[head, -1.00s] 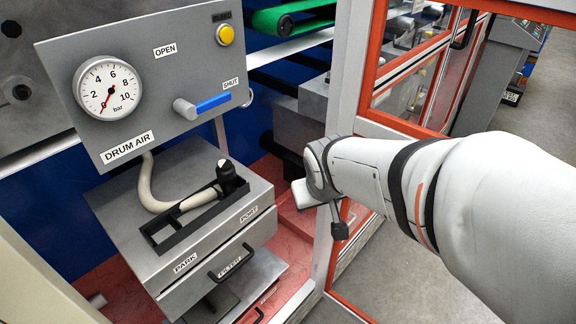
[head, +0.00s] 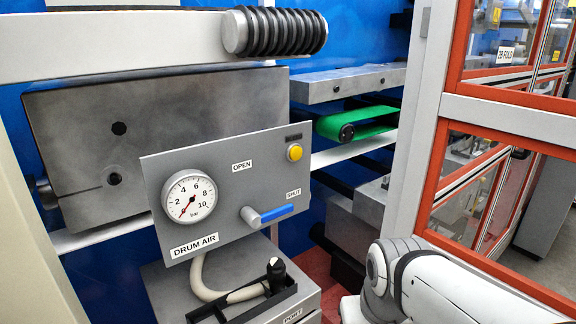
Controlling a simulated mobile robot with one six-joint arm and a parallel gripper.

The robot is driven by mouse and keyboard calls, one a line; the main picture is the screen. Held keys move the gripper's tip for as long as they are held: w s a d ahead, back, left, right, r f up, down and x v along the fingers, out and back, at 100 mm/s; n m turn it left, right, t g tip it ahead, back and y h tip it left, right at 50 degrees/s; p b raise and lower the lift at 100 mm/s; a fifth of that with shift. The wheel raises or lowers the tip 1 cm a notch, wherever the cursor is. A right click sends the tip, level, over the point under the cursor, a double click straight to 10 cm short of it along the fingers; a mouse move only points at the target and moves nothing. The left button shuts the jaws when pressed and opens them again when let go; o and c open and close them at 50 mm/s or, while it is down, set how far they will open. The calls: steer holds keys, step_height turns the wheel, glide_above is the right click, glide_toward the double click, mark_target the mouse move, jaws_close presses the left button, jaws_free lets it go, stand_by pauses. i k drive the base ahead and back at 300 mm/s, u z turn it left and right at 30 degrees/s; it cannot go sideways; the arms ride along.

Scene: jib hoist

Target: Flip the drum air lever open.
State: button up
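The drum air lever has a blue handle (head: 277,213) on a grey pivot on the grey DRUM AIR panel (head: 215,228). The handle points right, toward the SHUT label (head: 293,193). The OPEN label (head: 242,166) is above and left of the pivot. The gauge (head: 189,196) has a red needle pointing low left, near 0. My white arm is at the lower right, well apart from the lever. My gripper is out of view below the frame.
A yellow button (head: 295,152) is at the panel's upper right. A hose (head: 212,287) runs to a black fitting in a holder below. A red-framed guard door (head: 440,165) stands at right. A ribbed black roller (head: 285,32) is above the panel.

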mark_target(254, 220)
steer(key=z, duration=0.7)
steer(key=k, duration=1.6)
steer(key=u, duration=0.55)
steer(key=i, duration=1)
steer(key=u, duration=0.05)
